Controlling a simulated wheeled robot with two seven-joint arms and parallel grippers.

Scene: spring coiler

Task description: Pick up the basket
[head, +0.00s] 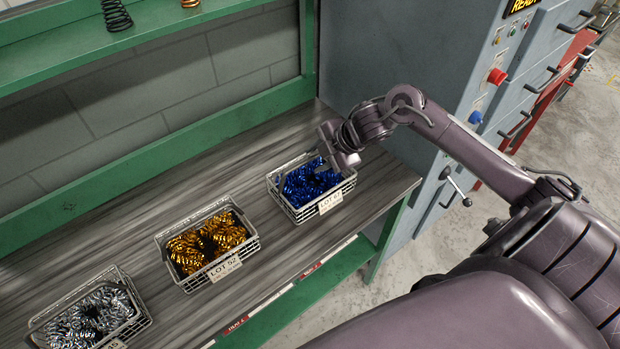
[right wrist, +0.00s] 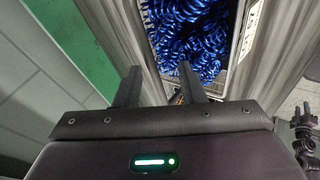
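Three wire baskets stand in a row on the wooden bench. The basket of blue springs (head: 292,211), tagged LOT, is at the right. The basket of orange springs (head: 214,281), tagged LOT 52, is in the middle. The basket of silver springs (head: 137,325) is at the lower left. My right gripper (head: 338,158) is over the far right end of the blue basket. In the right wrist view, its two fingers (right wrist: 160,78) are apart, near the blue basket's rim (right wrist: 239,30). I cannot tell whether they touch it.
A green shelf (head: 200,25) with coil springs is above the bench (head: 120,220). A grey machine cabinet (head: 400,60) with red and blue knobs stands at the bench's right end. Bare bench lies between the baskets.

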